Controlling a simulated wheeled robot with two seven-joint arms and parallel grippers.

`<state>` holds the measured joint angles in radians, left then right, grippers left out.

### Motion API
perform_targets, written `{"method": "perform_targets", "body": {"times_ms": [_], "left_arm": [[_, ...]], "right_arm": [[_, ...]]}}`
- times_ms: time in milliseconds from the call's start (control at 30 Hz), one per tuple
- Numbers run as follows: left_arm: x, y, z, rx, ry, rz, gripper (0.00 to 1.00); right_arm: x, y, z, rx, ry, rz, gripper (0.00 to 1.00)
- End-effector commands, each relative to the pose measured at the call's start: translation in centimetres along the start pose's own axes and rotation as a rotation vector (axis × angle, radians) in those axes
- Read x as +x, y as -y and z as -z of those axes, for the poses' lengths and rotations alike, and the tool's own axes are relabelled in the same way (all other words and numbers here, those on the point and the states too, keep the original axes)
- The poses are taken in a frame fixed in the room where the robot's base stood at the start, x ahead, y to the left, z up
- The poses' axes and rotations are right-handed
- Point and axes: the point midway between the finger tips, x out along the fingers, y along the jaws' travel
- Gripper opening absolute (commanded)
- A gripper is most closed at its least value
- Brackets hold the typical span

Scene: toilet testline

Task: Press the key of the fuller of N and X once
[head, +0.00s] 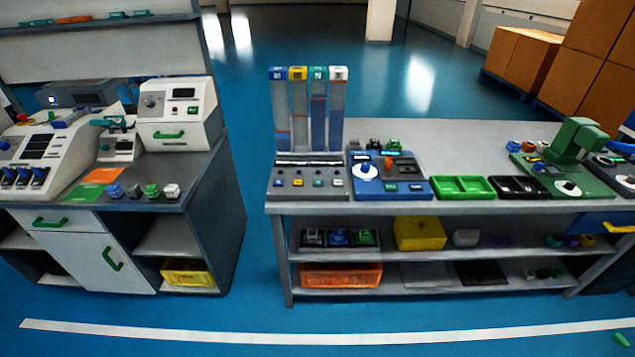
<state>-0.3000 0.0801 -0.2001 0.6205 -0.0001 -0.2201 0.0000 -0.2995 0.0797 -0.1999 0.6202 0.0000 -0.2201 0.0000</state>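Four upright gauge tubes stand at the back left of the middle bench. The third has a green cap that appears to read N (319,110); its blue fill reaches high, to roughly two thirds. The fourth has a white cap, its letter hard to read, probably X (337,130); its blue fill looks lower, under half. The other tubes have a blue cap (278,74) and a yellow cap (298,74). Below them is a grey key panel (307,193) with a row of small coloured keys, including a green one (319,183) and a pale one (336,183). Neither gripper is in view.
Right of the panel sit a blue device with a white dial (390,188), a green tray (463,187), a black tray (518,188) and a green machine (562,160). Another bench (185,180) stands left.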

Motion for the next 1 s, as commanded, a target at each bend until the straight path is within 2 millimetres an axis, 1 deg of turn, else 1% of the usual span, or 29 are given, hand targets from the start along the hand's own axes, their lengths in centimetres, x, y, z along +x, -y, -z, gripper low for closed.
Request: {"method": "perform_targets", "body": {"times_ms": [33, 67, 100, 167, 1000], "left_arm": [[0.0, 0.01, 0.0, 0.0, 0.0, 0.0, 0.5], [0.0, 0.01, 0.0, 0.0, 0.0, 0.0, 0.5], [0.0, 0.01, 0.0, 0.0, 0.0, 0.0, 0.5], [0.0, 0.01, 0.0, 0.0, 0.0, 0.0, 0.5], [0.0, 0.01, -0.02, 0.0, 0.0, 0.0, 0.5]], "right_arm": [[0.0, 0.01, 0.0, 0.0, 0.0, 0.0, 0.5], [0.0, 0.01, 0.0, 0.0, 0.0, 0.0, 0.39], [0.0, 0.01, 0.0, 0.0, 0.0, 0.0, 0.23], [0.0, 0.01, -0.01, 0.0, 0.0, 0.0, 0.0], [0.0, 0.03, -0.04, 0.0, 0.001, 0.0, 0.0]]}}
